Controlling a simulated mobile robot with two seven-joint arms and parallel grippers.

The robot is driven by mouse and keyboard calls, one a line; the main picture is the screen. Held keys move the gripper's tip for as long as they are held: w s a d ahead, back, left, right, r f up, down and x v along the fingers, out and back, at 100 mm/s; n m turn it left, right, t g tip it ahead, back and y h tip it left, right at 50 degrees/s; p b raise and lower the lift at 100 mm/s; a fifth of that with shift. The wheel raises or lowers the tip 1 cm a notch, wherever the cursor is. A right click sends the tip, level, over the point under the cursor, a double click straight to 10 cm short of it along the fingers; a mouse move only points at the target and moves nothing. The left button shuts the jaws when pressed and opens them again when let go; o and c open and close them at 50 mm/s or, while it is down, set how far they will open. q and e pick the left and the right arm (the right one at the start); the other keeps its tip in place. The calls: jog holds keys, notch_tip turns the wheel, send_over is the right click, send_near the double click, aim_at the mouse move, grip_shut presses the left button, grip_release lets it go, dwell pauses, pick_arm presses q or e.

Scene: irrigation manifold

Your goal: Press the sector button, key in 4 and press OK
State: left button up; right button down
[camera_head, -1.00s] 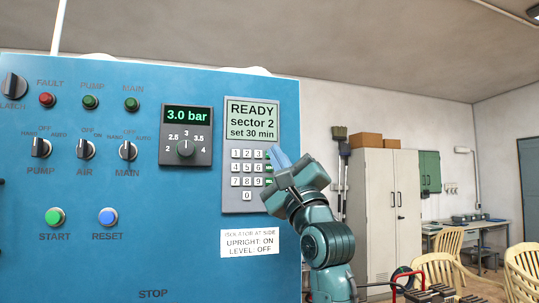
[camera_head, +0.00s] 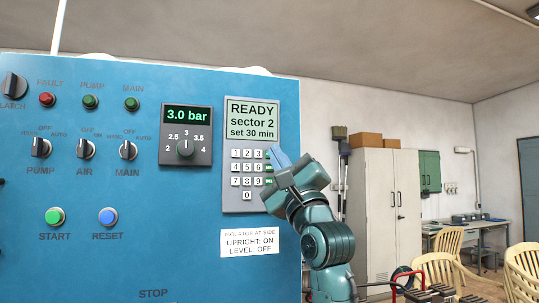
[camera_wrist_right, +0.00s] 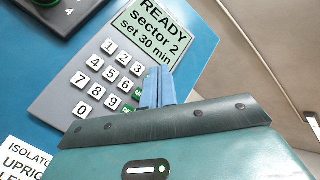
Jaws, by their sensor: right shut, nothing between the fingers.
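The grey keypad panel (camera_head: 229,195) is on the blue cabinet front. Its display (camera_head: 252,120) reads READY, sector 2, set 30 min. White number keys stand below it, with the 4 key (camera_head: 235,167) at the left of the second row; it also shows in the wrist view (camera_wrist_right: 94,62). A column of green keys (camera_head: 268,181) runs along their right side; their labels are too small or covered to read. My right gripper (camera_head: 274,153) is shut and empty, its blue fingertips (camera_wrist_right: 157,76) at the upper green key, partly covering that column. Contact cannot be told. My left gripper is out of view.
Left of the keypad are a pressure dial (camera_head: 186,147) at 3.0 bar, rotary switches, lamps, and START (camera_head: 55,217) and RESET (camera_head: 108,217) buttons. An isolator label (camera_head: 250,243) is below the keypad. A cabinet (camera_head: 385,210) and chairs stand in the room behind.

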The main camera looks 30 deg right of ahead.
aim_at(236, 167)
jog(key=shift+w, duration=0.15)
dwell(0.5)
jog(key=shift+w+d, duration=0.1)
jog(key=shift+w, duration=0.2)
jog(key=shift+w+p, duration=0.3)
jog(key=shift+p, duration=0.1)
dwell(0.4)
jog(key=shift+s, duration=0.7)
jog(key=shift+w+a+f+b, duration=0.1)
jog(key=shift+w+a+f, duration=0.25)
jog(key=shift+a, duration=0.8)
jog(key=shift+w+a+f+b, duration=0.15)
jog(key=shift+a+f, duration=0.45)
jog(key=shift+a, duration=0.6)
jog(key=shift+w+a+f+b, duration=0.1)
jog(key=shift+w+a+f, duration=0.3)
jog(key=shift+a, duration=0.75)
jog(key=shift+s, duration=0.1)
